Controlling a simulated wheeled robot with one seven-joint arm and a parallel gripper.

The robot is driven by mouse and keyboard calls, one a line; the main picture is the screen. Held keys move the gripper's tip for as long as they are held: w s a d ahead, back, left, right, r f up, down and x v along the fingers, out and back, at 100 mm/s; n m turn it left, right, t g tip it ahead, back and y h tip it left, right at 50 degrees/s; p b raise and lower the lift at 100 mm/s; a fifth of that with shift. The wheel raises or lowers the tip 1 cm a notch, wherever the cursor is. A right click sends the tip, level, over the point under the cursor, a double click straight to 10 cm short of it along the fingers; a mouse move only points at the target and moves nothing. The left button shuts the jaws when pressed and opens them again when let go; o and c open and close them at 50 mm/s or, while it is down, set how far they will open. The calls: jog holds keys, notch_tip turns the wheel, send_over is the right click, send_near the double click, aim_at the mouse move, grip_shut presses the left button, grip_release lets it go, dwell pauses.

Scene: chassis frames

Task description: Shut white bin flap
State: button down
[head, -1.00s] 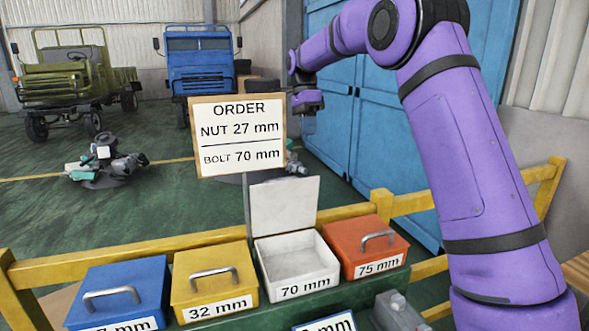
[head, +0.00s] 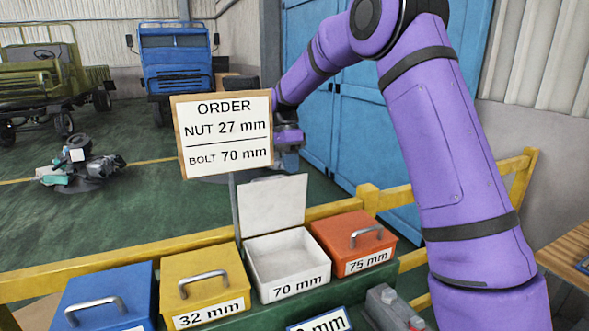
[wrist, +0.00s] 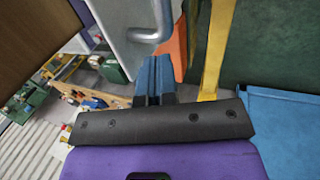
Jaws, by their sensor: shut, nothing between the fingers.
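The white bin (head: 290,262), labelled 70 mm, stands between a yellow bin and an orange bin. Its flap (head: 273,205) stands upright, open, at the bin's rear edge. The bin looks empty inside. My gripper (head: 289,158) is behind and just above the flap's top right corner. In the wrist view the gripper's blue fingers (wrist: 153,78) are together with nothing held. The flap's outer face (wrist: 122,22) with its silver handle (wrist: 155,25) lies close beyond the fingertips; I cannot tell if they touch.
An order sign (head: 222,135) on a post stands close left of the gripper. The yellow bin (head: 203,286), blue bin (head: 105,297) and orange bin (head: 352,243) are closed. A yellow rail (head: 330,208) runs behind the bins. A blue cabinet (head: 395,110) stands behind my arm.

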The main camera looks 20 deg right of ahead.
jog(key=shift+s+f, duration=0.15)
jog(key=shift+s, duration=1)
jog(key=shift+s, duration=1.3)
jog(key=shift+w, duration=0.1)
